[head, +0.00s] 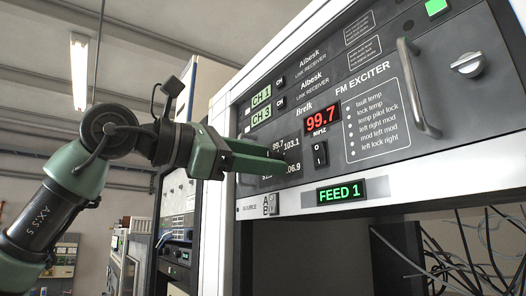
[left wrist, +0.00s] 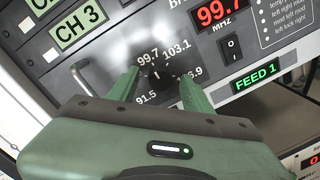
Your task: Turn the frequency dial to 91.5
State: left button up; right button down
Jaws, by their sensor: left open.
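The dark frequency dial (left wrist: 158,78) shows in the left wrist view between the fingertips, ringed by the labels 99.7, 103.1, 106.9 and 91.5. A small pale mark shows on it; its exact direction is hard to tell. The red display (head: 322,118) reads 99.7 MHz. My left gripper (head: 279,158) is open in front of the panel; in the left wrist view its fingers (left wrist: 162,82) stand on either side of the dial. I cannot tell whether they touch it. In the head view the gripper hides the dial. My right gripper is not in view.
A black rocker switch (head: 320,154) is right of the fingertips, and a green FEED 1 display (head: 341,191) is below. A metal handle (head: 418,88) sticks out farther right. Loose cables (head: 455,255) hang under the panel.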

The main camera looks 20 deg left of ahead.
pick_arm(q)
jog(key=shift+s+a, duration=0.15)
jog(key=shift+c, duration=0.6)
grip_shut()
